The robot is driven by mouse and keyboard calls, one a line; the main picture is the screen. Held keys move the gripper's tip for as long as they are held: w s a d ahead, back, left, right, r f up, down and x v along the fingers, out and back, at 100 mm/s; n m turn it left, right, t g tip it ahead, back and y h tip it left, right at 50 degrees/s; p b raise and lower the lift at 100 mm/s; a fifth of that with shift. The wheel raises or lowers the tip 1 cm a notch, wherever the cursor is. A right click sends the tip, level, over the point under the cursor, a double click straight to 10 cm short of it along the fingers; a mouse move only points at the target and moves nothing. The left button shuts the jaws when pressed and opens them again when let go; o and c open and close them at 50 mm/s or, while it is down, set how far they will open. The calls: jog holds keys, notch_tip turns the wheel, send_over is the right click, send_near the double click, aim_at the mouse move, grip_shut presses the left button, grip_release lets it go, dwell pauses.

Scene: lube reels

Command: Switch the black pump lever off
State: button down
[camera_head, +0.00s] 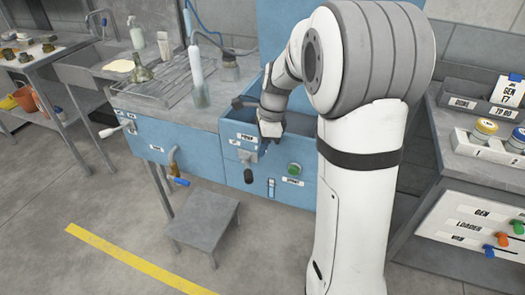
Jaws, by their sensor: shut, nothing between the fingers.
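The black pump lever (248,176) hangs from a grey mount (248,157) on the front of the blue cabinet (222,147), below a small white label that seems to read PUMP (245,137). Its black end points down. My gripper (266,146) is in front of the cabinet's upper edge, just up and to the right of the lever. It is shut and empty, and looks apart from the lever. My arm comes in from the right and hides part of the cabinet; the fingertips are small and dark here.
A green button (295,169) and a small switch (271,187) sit right of the lever. A grey step stool (203,222) stands on the floor in front. A bench with a bottle (198,75) is at left; a shelf of labelled bins (470,140) is at right.

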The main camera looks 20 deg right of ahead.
aim_at(247, 170)
notch_tip(247, 170, down, 8)
jog(key=a, duration=0.1)
jog(key=shift+a+b, duration=0.3)
jog(key=shift+b, duration=0.1)
jog(key=shift+r, duration=0.15)
jog(key=shift+d, duration=0.1)
